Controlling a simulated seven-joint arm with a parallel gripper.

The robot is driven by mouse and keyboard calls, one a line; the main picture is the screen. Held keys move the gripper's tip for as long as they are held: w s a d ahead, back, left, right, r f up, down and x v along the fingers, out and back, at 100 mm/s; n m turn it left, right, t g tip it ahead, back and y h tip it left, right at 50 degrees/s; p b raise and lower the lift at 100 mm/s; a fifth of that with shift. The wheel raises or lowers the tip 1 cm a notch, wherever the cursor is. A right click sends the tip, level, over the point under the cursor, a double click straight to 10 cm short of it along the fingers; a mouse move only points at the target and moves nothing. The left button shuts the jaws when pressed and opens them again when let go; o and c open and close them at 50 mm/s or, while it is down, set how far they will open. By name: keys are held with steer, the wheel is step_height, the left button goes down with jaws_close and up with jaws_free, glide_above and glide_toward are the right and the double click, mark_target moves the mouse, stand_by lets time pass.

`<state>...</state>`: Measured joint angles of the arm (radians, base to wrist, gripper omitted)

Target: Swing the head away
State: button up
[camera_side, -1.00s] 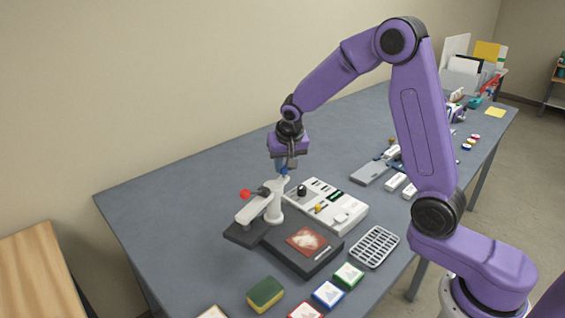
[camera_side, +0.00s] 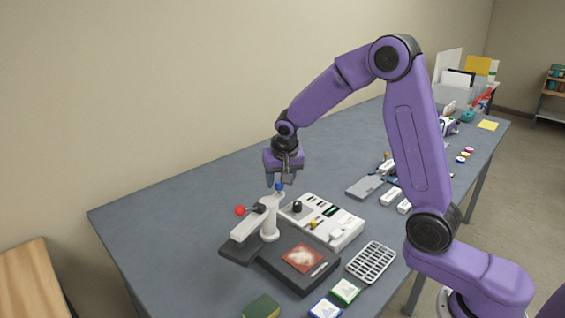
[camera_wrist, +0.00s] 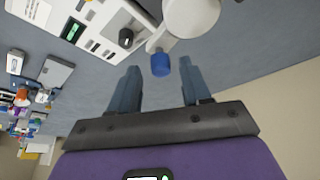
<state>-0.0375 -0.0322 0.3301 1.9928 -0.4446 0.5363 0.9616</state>
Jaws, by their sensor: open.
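The press has a pale swing head arm (camera_side: 250,226) on a round post (camera_side: 269,226), with a dark plate (camera_side: 238,252) under its outer end. That end is to the left of the dark base (camera_side: 292,280), and a red patch (camera_side: 302,257) on the base shows uncovered. A red knob (camera_side: 240,210) sticks out from the arm. A blue knob (camera_side: 279,187) stands at the arm's rear end and shows in the wrist view (camera_wrist: 161,65). My gripper (camera_wrist: 159,68) is open above the blue knob, which appears between or just past the fingertips; contact is unclear.
A white control box (camera_side: 335,228) with knobs stands right behind the base. A wire rack (camera_side: 371,262) and a green pad (camera_side: 345,291) are close on the right. A sponge (camera_side: 261,307) is at the front. The table's back left is clear.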

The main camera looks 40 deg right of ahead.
steer(key=v, duration=1.7)
steer(key=shift+s+a+f, duration=0.1)
steer(key=shift+a+f, duration=0.05)
steer(key=s+a+f+n+g+y, duration=0.1)
steer(key=s+a+f+n, duration=0.2)
steer(key=s+n, duration=0.15)
steer(key=s+a+f+n+y, duration=0.1)
steer(key=s+a+f+n, duration=0.25)
steer(key=s, duration=0.25)
steer(key=s+d+f+n+g, duration=0.1)
steer(key=s+f+n, duration=0.2)
steer(key=s, duration=0.7)
steer(key=s+d+f+n+g, duration=0.1)
steer(key=s+d+f+n, duration=0.1)
steer(key=s+n, duration=0.5)
steer(key=s+f, duration=0.1)
steer(key=s, duration=0.2)
steer(key=shift+s+d+n+g+y, duration=0.3)
steer(key=shift+s+n, duration=0.05)
steer(key=shift+n, duration=0.05)
